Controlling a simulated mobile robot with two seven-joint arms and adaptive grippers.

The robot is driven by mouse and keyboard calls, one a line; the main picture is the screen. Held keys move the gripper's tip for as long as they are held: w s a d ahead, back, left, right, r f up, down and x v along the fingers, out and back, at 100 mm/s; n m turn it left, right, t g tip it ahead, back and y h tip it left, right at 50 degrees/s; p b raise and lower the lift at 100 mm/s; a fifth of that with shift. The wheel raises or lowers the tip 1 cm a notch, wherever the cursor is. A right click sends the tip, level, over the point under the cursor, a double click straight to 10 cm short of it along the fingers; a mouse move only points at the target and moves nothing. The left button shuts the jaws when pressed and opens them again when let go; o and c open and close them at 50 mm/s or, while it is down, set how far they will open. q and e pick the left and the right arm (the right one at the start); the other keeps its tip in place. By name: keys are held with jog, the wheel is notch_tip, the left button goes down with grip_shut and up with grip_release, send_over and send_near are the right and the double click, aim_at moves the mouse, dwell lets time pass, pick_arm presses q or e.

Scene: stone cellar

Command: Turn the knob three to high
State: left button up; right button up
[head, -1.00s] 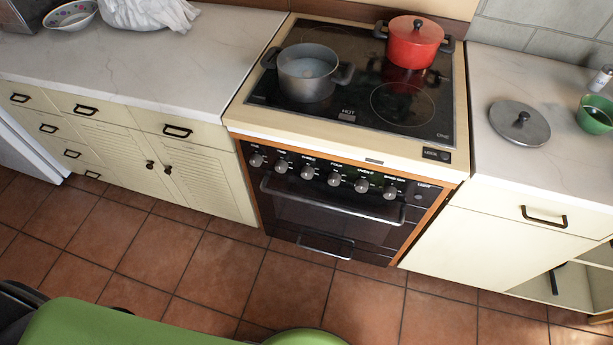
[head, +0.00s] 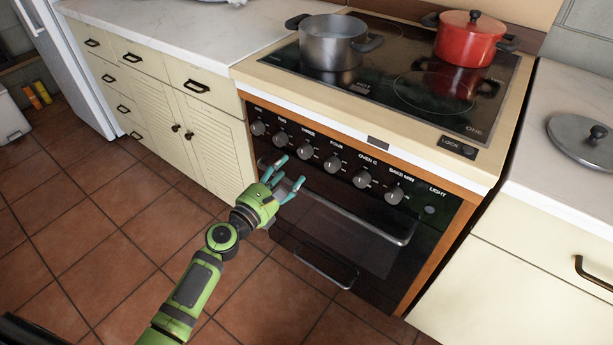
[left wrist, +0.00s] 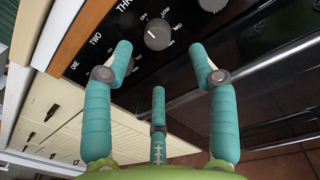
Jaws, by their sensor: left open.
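Knob three (head: 306,150) is a grey round knob on the stove's black front panel, third from the left. In the left wrist view it shows as a grey knob (left wrist: 158,36) with a pale line, under lettering that starts "THR", with OFF, LOW and MED marks around it. The pale line appears to point towards OFF. My left gripper (head: 291,171) is open, with teal fingers just below and left of knob three in the head view. In the left wrist view the knob lies between and beyond the open fingertips (left wrist: 160,58), apparently untouched. My right gripper is in neither view.
Knob two (head: 280,138) and knob four (head: 332,163) flank it closely. The oven handle (head: 375,225) runs below the knobs. A grey pot (head: 333,45) and a red pot (head: 467,42) stand on the cooktop. The tiled floor in front is clear.

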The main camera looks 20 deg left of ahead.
aim_at(302, 153)
pick_arm(q)
jog(key=x, duration=0.5)
jog(key=shift+w+a+r, duration=0.1)
jog(key=shift+w+a, duration=0.05)
jog(key=shift+w, duration=0.25)
jog(key=shift+w+d+b, duration=0.2)
jog(key=shift+w+b, duration=0.1)
jog(key=shift+w, duration=0.3)
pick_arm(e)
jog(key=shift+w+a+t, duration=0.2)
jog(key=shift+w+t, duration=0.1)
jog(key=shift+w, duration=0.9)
pick_arm(q)
jog(key=c, duration=1.2)
